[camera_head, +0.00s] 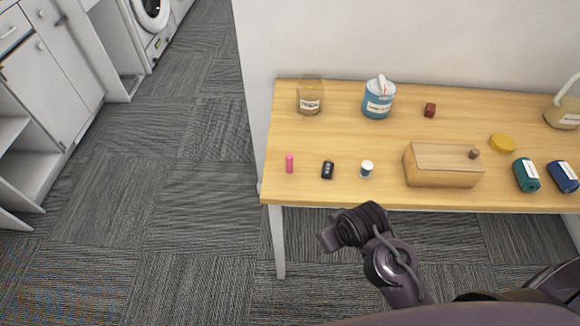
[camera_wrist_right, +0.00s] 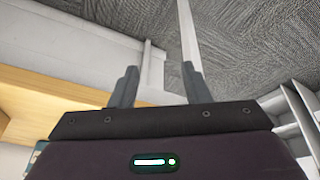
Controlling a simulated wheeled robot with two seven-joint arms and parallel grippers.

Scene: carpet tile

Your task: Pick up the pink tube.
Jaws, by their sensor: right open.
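The pink tube (camera_head: 290,164) is small and stands near the left front corner of the wooden table in the head view. It does not show in the right wrist view. My right gripper (camera_wrist_right: 157,88) shows in the right wrist view with its two fingers apart and nothing between them. In the head view a dark arm of mine reaches in from the lower right and ends in front of the table's front edge, apart from the tube; its fingers cannot be made out there. My left gripper is not in view.
A wooden box (camera_head: 443,165) is further right. A glass jar (camera_head: 310,96) and blue canister (camera_head: 378,98) stand behind. The wooden table (camera_head: 340,136) is clear behind the tube.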

